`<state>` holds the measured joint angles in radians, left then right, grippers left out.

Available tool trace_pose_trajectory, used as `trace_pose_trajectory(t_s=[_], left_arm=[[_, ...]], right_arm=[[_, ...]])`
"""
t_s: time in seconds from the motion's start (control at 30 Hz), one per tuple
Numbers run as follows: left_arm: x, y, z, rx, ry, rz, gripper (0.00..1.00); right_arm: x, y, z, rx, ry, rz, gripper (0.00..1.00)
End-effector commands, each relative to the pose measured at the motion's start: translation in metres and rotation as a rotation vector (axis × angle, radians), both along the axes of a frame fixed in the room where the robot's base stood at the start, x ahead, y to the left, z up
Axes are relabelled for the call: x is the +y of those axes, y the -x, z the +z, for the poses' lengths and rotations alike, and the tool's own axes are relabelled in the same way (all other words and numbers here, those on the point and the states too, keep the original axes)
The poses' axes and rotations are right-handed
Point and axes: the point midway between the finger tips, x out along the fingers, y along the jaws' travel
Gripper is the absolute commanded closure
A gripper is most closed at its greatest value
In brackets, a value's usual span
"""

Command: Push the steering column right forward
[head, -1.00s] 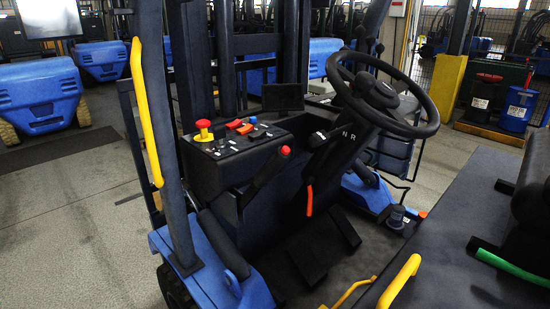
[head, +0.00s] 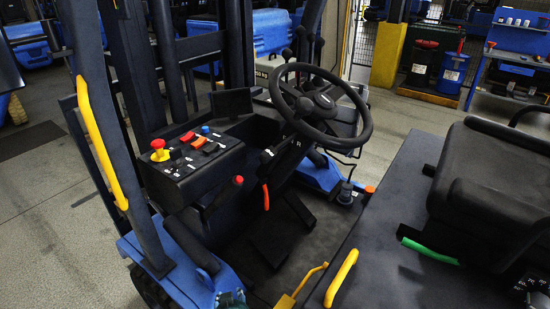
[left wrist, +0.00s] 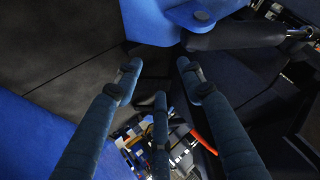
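The steering column (head: 290,146) rises from the forklift floor in the head view, with the black steering wheel (head: 325,132) tilted on top. An orange lever (head: 265,196) hangs at the column's lower left side. An orange strip (left wrist: 203,142), perhaps this lever, shows in the left wrist view. Only a small teal part of my left gripper (head: 232,299) shows at the bottom edge of the head view, well below and apart from the column. In the left wrist view my left gripper (left wrist: 157,80) has its fingers spread with nothing between them. My right gripper is not visible.
A control panel (head: 190,152) with a red-and-yellow button stands left of the column. A yellow grab bar (head: 100,145) runs up the left post. The seat (head: 490,180) and a yellow handle (head: 341,278) are at the right and front. Pedals (head: 270,242) lie on the floor.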

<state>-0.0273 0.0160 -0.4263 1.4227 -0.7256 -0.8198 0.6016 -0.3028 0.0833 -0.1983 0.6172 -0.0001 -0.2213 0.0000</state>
Motion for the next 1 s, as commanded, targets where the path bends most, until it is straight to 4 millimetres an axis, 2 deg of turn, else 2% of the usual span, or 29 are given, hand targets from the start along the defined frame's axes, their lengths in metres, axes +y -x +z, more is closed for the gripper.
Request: trace_pose_trajectory(t_s=[0.03,0.07,0.1,0.2,0.3,0.4,0.53,0.67,1.0], left_arm=[[-0.017,-0.039,0.052,-0.109,-0.017,-0.018,0.61],[-0.027,-0.058,0.078,-0.173,-0.027,-0.029,0.61],[-0.04,-0.082,0.113,-0.258,-0.037,-0.044,0.61],[-0.073,-0.125,0.192,-0.447,-0.058,-0.092,0.61],[-0.102,-0.149,0.251,-0.585,-0.067,-0.141,0.61],[-0.121,-0.161,0.288,-0.671,-0.071,-0.173,0.61],[-0.131,-0.169,0.307,-0.717,-0.075,-0.194,0.61],[-0.131,-0.181,0.309,-0.722,-0.076,-0.195,0.61],[-0.128,-0.237,0.308,-0.72,-0.076,-0.195,0.61]], right_arm=[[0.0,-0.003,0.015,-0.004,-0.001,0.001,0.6],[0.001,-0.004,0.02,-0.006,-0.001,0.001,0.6],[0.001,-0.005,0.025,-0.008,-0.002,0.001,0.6],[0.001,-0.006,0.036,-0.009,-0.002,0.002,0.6],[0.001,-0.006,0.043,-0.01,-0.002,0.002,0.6],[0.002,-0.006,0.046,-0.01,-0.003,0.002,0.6],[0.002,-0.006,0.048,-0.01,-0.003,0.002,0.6],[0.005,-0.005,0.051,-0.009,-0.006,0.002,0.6],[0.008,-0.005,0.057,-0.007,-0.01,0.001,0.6]])
